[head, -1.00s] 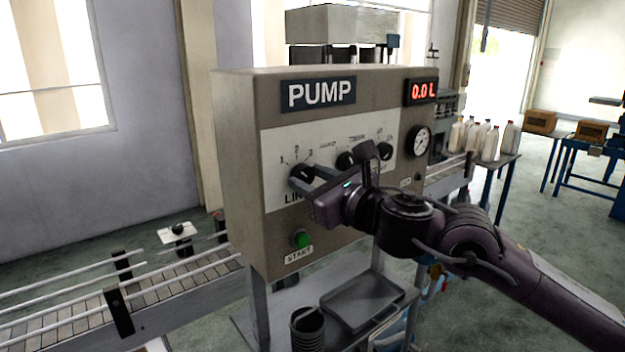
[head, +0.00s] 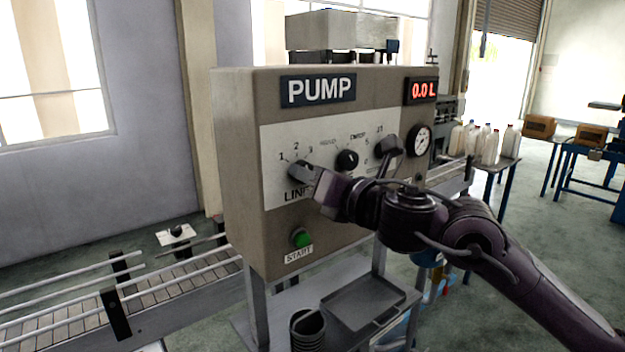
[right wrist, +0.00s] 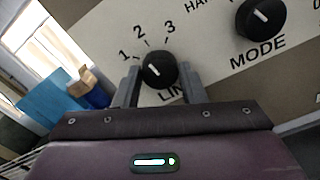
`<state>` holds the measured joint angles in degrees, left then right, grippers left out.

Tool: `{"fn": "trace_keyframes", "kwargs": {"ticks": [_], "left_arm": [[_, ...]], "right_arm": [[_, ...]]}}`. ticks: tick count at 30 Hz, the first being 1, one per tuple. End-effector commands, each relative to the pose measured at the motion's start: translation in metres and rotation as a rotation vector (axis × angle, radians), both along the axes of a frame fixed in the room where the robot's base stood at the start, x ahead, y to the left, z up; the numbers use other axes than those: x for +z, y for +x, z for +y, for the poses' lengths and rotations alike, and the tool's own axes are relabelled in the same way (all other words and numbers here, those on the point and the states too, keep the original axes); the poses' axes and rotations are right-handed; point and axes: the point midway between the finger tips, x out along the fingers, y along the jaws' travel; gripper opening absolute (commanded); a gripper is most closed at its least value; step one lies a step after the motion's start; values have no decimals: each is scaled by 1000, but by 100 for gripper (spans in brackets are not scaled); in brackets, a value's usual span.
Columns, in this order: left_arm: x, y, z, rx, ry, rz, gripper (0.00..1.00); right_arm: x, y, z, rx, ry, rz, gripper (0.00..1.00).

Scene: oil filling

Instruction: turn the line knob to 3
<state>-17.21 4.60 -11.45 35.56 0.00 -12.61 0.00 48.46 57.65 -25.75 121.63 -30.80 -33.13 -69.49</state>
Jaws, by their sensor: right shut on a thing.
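The line knob (head: 299,168) is a black dial at the lower left of the pump panel, with 1, 2 and 3 printed around its top. In the right wrist view the line knob (right wrist: 159,70) sits between my two grey fingers, and its white mark points up and left, toward the 1 and 2 side, away from 3. My right gripper (right wrist: 159,76) is shut on it; in the head view the right gripper (head: 309,175) reaches it from the right and partly hides it. My left gripper is not in view.
The mode knob (head: 347,160) is to the right, near my gripper. The green start button (head: 302,238) is below. A display (head: 421,91) reads 0.0 L above a gauge (head: 419,140). A conveyor (head: 170,290) runs at left. Bottles (head: 490,146) stand at right.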

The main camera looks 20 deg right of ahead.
Motion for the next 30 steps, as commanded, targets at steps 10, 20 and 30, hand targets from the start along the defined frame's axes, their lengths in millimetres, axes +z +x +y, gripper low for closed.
{"fn": "trace_keyframes", "kwargs": {"ticks": [10, 20, 30], "left_arm": [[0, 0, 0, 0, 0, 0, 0], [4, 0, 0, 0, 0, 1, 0], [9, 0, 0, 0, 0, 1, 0]], "right_arm": [[-1, 0, 0, 1, 309, 115, 14], [0, 0, 0, 0, 589, 215, 14], [0, 0, 0, 0, 784, 286, 14]]}}
